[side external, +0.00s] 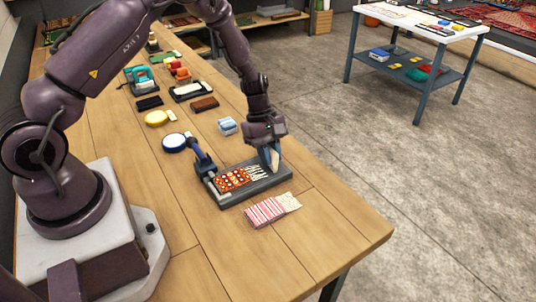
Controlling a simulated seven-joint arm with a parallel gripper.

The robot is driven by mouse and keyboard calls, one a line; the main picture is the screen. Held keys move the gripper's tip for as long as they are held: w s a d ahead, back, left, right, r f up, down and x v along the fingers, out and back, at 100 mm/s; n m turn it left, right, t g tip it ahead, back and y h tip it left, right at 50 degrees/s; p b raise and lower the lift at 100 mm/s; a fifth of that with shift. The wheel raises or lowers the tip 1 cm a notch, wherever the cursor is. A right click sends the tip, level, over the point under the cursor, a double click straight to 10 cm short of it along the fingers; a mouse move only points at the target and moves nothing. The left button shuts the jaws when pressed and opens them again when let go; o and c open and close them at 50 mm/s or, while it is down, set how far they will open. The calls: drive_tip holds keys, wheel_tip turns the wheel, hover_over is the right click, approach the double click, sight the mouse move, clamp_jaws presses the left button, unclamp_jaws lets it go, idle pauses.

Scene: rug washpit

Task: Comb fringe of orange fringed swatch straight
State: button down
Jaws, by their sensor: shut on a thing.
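The orange fringed swatch (232,180), orange with a light pattern, lies flat in a dark grey tray (226,202). Its pale fringe (257,172) points right, in several separate strands. My gripper (270,148) is above the right end of the tray, pointing down. It is shut on a small upright tool, probably the comb (273,159), with pale and blue parts showing. The comb's lower end is close to the fringe tips; I cannot tell whether it touches them. A dark blue clamp (203,162) stands at the tray's left end, beside the swatch.
A red-and-white striped swatch (266,211) lies in front of the tray. A blue-rimmed round dish (174,142), a yellow round item (156,118) and a light blue block (228,126) lie behind. The table's front right corner is clear. A side table (420,68) stands apart.

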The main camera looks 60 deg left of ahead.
drive_tip(key=shift+r, duration=2.55)
drive_tip(key=s, duration=0.4)
drive_tip(key=shift+s+f, duration=0.2)
drive_tip(key=shift+s, duration=0.15)
drive_tip(key=shift+f, duration=1.85)
drive_tip(key=shift+f, duration=0.55)
drive_tip(key=shift+r, duration=0.2)
